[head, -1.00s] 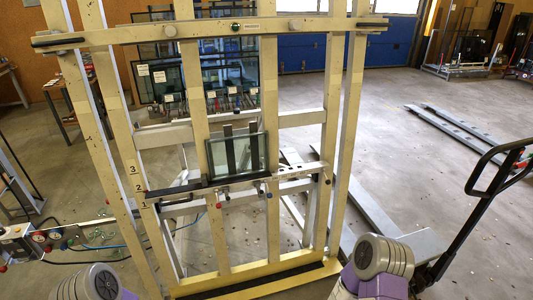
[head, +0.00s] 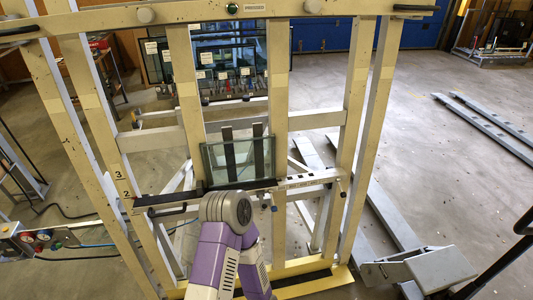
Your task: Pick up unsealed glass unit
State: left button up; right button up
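The glass unit (head: 244,165) is a small, greenish rectangular pane, upright on the ledge of the cream tilting frame (head: 190,110). Two dark vertical strips show at the pane, and its lower edge rests along a dark support bar (head: 160,199). A grey and purple link of one of my arms rises from the bottom centre, just below and in front of the pane, and hides part of the ledge. Neither of my grippers shows. I cannot tell whether anything touches the glass.
Behind the frame stands a rack of dark glass panes (head: 220,60). A pallet jack handle (head: 500,255) is at the right edge, with grey metal forks (head: 400,215) on the floor. A control box with knobs (head: 40,238) is at left.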

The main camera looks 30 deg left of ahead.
aim_at(243, 161)
jog(key=u, duration=0.3)
jog(key=i, duration=0.8)
jog(key=u, duration=0.55)
